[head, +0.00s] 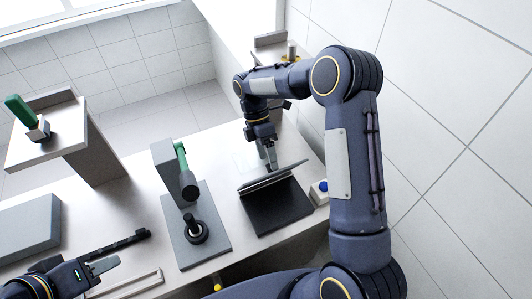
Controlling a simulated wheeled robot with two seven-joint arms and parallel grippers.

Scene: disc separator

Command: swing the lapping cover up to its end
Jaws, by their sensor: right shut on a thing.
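The lapping cover (272,178) is a thin dark plate, tilted up from a black square base (280,212) on the bench. Its raised edge lies toward the back, close to my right gripper. My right gripper (271,162) reaches down from above and is shut on the cover's edge; the exact contact is small in the picture. My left gripper (106,265) is at the lower left, well away from the cover.
A grey press-like stand with a green handle (181,156) is left of the cover. A blue button box (321,190) is close on its right. A raised shelf with a green-handled tool (20,111) is at the far left.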

